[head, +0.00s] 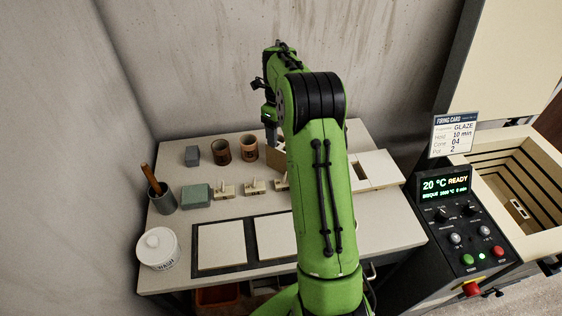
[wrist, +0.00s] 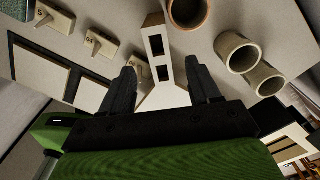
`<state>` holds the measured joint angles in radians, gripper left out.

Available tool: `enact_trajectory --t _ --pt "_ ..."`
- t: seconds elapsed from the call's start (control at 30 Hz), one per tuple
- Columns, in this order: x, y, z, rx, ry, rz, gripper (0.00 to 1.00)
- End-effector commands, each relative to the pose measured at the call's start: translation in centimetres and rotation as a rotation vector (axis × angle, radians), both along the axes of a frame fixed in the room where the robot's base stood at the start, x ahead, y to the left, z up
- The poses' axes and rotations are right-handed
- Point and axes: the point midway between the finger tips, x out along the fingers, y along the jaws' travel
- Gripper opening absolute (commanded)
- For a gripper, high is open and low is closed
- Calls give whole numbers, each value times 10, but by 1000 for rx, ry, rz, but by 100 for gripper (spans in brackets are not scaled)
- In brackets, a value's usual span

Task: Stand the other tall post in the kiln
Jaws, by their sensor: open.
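My gripper (wrist: 160,66) is open, its two dark fingers apart with nothing held between them. Between and beyond the fingertips in the wrist view is a pale block with two square dark openings (wrist: 153,26), which looks like a tall post. The kiln (head: 545,160) stands open at the right. A small pale piece with a dark opening (head: 519,208) is inside it, perhaps a post.
Two tan cylinders show in the wrist view (wrist: 237,52) (wrist: 265,80). The kiln's control panel (head: 465,220) borders the table.

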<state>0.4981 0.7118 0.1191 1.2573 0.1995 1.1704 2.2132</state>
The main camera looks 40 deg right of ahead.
Motion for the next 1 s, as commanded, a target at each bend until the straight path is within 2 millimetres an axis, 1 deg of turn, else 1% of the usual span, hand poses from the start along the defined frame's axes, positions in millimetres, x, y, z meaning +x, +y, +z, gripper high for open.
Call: enact_trajectory --t 0.03,0.2,0.33,0.43,0.5,0.7,0.87,1.0 --pt "0 0 -13 1 1 1 62" --pt "-1 0 -31 0 1 0 62" --pt "-5 -1 -58 1 1 2 62" --pt "-5 -1 -73 0 1 2 62" --pt "-5 -1 -77 0 0 2 62" --pt "-5 -1 -76 -1 -1 3 62" --pt "-5 -1 -76 -1 -1 3 37" --pt "-5 -1 -76 -1 -1 3 16"
